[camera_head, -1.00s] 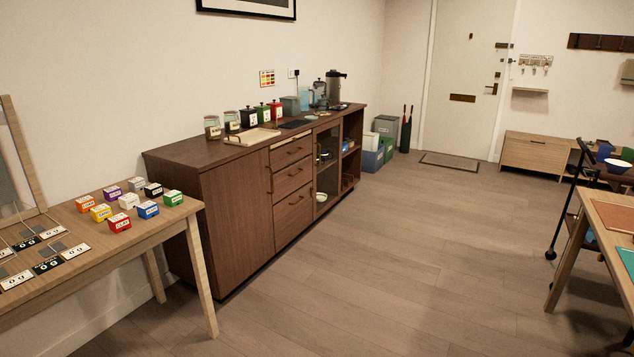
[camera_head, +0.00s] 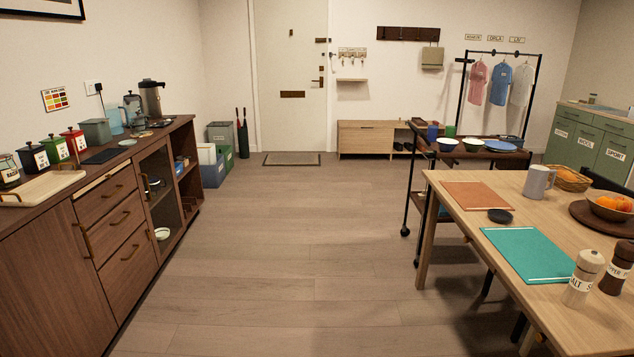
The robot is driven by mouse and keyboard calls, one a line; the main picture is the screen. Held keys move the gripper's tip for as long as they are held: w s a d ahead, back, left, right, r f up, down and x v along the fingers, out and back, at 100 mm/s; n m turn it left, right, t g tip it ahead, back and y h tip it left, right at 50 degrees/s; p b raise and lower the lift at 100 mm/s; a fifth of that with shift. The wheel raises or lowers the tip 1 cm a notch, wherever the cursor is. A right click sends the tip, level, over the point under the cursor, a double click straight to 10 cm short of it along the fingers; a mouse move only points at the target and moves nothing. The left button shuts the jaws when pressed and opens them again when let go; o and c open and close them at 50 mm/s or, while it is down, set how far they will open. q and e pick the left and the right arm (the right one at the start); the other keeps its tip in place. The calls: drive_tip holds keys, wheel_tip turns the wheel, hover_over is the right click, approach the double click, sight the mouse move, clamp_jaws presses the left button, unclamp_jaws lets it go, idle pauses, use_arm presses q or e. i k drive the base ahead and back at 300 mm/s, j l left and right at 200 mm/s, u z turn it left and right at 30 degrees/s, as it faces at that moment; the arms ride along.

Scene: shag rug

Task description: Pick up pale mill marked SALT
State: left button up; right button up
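The pale mill (camera_head: 583,278) stands upright near the front right of the wooden dining table (camera_head: 452,204). Its white band shows letters that read in part as "ALT S". A dark brown mill (camera_head: 617,268) with a label that reads in part "PEPPER" stands close to its right, partly cut by the picture's edge. Neither of my grippers shows in the head view.
A teal mat (camera_head: 525,254), orange mat (camera_head: 476,196), dark round lid (camera_head: 500,216), pale mug (camera_head: 537,182) and fruit bowl (camera_head: 609,207) are on the table. A dark trolley (camera_head: 416,192) stands behind it. A brown sideboard (camera_head: 125,222) lines the left. The floor (camera_head: 270,260) between is clear.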

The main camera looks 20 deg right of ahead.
sight(580, 283)
drive_tip(key=i+l+z, duration=0.1)
drive_tip(key=i+z, duration=0.5)
drive_tip(key=z, duration=0.2)
drive_tip(key=i+z, duration=0.4)
drive_tip(key=k+j, duration=0.05)
drive_tip(key=k, duration=0.1)
